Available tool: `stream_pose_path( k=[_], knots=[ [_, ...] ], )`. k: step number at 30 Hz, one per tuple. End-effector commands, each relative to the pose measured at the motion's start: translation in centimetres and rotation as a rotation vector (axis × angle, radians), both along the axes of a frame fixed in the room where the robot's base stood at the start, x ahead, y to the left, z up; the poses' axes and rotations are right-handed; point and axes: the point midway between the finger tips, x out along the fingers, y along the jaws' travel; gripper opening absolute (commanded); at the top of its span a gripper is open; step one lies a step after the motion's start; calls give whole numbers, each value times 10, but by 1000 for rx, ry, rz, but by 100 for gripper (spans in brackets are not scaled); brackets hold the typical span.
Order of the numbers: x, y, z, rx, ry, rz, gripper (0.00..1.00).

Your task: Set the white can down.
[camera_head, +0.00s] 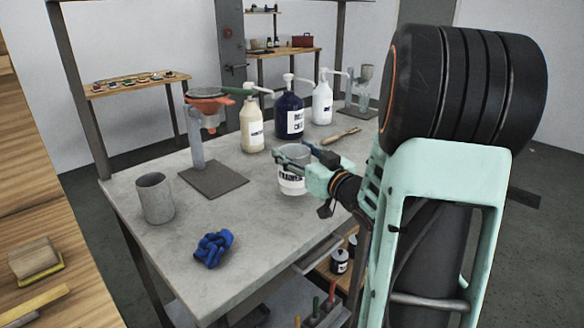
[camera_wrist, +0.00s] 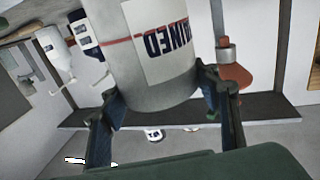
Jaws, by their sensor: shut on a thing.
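The white can (camera_head: 292,183) has a label with dark lettering and an open grey top. It is in the middle of the head view, over or on the grey worktable (camera_head: 200,252). My gripper (camera_head: 294,158) is shut on it from the right, with a finger on each side. In the wrist view the can (camera_wrist: 125,60) fills the upper middle, its label partly cut off, between the two fingers (camera_wrist: 160,100). I cannot tell whether the can's base touches the table.
A grey cup (camera_head: 155,198) and a blue knotted object (camera_head: 213,249) are on the left front of the table. A stand with an orange funnel (camera_head: 208,108), a cream bottle (camera_head: 252,125), a dark blue bottle (camera_head: 289,117) and a white bottle (camera_head: 322,102) are behind. The table's front middle is clear.

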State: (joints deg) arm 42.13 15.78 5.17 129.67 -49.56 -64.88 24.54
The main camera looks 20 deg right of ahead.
Motion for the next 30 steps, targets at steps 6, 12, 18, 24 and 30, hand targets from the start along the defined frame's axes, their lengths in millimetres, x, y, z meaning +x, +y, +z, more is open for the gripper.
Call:
stream_pose_path(
  k=[6,12,18,24,30],
  knots=[
    [6,2,-29,4,2,-1,6],
    [6,3,-38,0,-2,1,6],
    [6,3,-39,0,-1,1,6],
    [6,3,-42,1,1,0,67],
    [6,3,-42,1,1,0,74]
  ],
)
